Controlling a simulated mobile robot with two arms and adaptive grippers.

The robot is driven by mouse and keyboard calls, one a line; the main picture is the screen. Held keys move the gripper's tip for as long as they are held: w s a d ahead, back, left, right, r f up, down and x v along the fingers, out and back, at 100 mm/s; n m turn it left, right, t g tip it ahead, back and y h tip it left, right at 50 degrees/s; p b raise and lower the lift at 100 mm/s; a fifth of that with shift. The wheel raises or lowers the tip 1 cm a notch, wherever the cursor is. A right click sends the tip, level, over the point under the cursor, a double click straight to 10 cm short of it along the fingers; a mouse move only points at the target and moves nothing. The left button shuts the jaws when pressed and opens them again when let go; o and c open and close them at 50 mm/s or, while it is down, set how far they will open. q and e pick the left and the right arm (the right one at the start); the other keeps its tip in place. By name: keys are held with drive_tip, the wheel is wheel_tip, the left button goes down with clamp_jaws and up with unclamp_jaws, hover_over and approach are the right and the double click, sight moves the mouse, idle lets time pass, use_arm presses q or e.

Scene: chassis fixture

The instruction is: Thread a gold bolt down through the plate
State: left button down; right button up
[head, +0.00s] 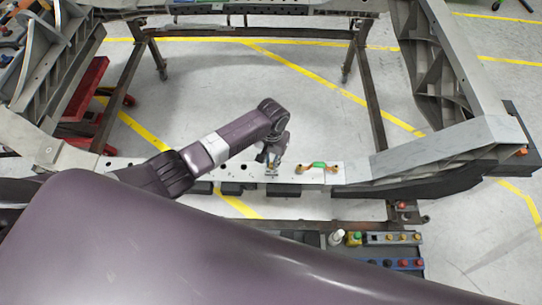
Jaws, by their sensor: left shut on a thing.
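My left gripper (271,157) points down just above the pale metal plate (230,168), a long beam with small holes along the near side of the frame. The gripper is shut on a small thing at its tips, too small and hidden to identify. I cannot tell whether that thing touches the plate or is in a hole. Several small gold bolts (389,238) show in a grey rack at the lower right. My right gripper is not in view.
A green-handled clamp (319,165) with orange ends lies on the plate, right of the gripper. A blue rack (388,263) with coloured knobs and a white bottle (336,237) stand at the lower right. The frame's middle is open floor.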

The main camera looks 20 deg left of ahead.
use_arm(q)
drive_tip(key=shift+s+d+n, duration=0.1)
drive_tip(key=shift+s+n, duration=0.15)
drive_tip(key=shift+n, duration=0.55)
drive_tip(key=shift+f+n, duration=0.2)
drive_tip(key=shift+n, duration=0.3)
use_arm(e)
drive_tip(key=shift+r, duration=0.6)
